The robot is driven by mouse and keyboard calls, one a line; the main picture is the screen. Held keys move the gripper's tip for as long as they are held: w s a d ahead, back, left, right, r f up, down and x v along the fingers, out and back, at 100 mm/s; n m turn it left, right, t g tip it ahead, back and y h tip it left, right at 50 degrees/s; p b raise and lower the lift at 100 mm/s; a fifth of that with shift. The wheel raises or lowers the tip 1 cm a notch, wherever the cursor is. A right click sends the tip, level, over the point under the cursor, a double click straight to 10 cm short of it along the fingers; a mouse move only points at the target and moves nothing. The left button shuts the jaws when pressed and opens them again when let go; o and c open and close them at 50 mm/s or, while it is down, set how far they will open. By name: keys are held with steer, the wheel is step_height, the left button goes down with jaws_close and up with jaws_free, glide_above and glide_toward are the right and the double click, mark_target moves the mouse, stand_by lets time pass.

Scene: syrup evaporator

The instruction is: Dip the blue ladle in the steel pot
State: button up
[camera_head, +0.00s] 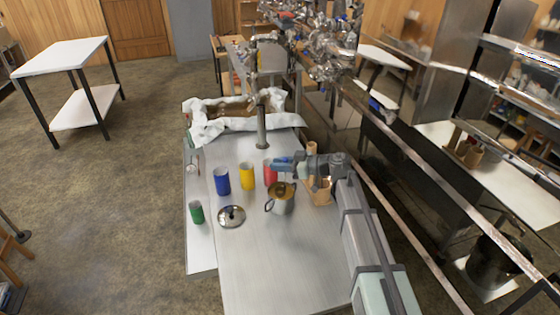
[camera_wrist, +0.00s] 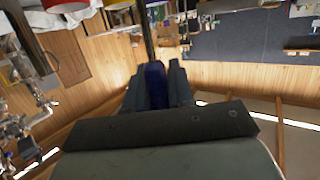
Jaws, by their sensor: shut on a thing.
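The steel pot (camera_head: 281,206) stands open on the metal table, with a handle on its left and a golden-brown inside. My gripper (camera_head: 287,163) is above and behind the pot, reaching left. It is shut on the blue ladle (camera_head: 280,161), whose blue handle shows between the fingers in the wrist view (camera_wrist: 155,84). There a thin dark shaft runs from the handle to the top edge. The ladle's bowl is not clearly visible, and I cannot tell whether it is inside the pot.
A red can (camera_head: 269,174), yellow can (camera_head: 247,177), blue can (camera_head: 222,181) and green can (camera_head: 196,212) stand left of the gripper and pot. A round steel lid (camera_head: 231,216) lies left of the pot. A wooden holder (camera_head: 320,193) is at right. The table front is clear.

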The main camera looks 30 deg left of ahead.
steer(key=shift+f, duration=2)
stand_by(0.6)
step_height(320, 180, up, 11)
stand_by(1.7)
steer(key=shift+f, duration=0.15)
stand_by(0.3)
